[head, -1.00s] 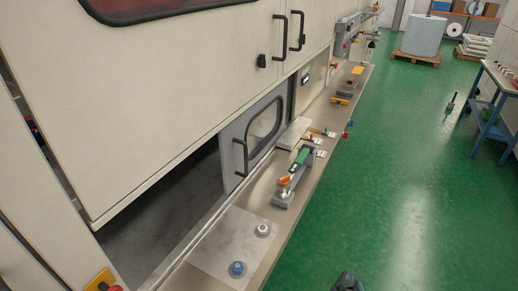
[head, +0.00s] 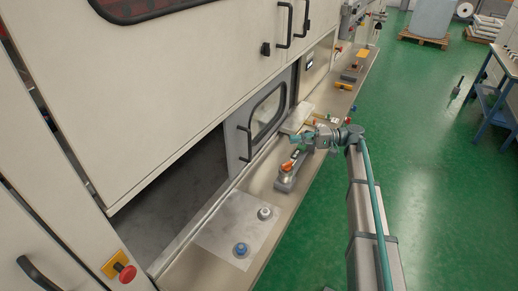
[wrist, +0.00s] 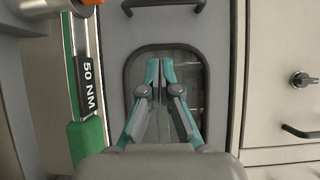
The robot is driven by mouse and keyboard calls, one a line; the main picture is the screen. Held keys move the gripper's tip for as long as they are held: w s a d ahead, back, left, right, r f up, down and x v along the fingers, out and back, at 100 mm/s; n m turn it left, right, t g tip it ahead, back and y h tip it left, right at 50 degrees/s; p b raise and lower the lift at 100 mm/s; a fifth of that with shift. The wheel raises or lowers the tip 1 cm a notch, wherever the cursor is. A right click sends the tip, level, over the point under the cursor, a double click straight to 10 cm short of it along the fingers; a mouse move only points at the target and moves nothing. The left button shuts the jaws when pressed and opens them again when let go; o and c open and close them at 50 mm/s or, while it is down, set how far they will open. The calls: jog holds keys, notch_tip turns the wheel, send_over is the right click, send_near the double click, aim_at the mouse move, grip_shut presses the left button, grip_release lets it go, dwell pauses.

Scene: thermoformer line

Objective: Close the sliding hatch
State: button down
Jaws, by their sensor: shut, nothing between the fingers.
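The sliding hatch (head: 246,123) is a grey panel with a black-framed window and a black bar handle (head: 244,144) on its left edge. It stands at the right end of a dark opening (head: 185,185), which is uncovered to its left. In the wrist view the hatch (wrist: 112,42) faces me, with its window behind my fingers and its handle (wrist: 165,5) at the top edge. My gripper (head: 294,137) is shut and empty, above the ledge to the right of the hatch. Its teal fingertips (wrist: 159,72) overlap the window; I cannot tell how far off they are.
A torque wrench with a green grip marked 50 NM (wrist: 87,100) lies beside my gripper on the ledge (head: 262,190). A pale block (head: 297,118) lies behind. Blue (head: 241,249) and grey (head: 265,213) knobs stand at the front.

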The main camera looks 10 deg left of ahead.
jog(key=s+p+x, duration=0.1)
jog(key=p+x, duration=0.1)
jog(key=x, duration=0.4)
jog(key=s+p+x, duration=0.1)
jog(key=p+x, duration=0.2)
jog(key=x, duration=0.4)
jog(key=shift+s+r+p, duration=0.35)
jog(key=shift+d, duration=0.15)
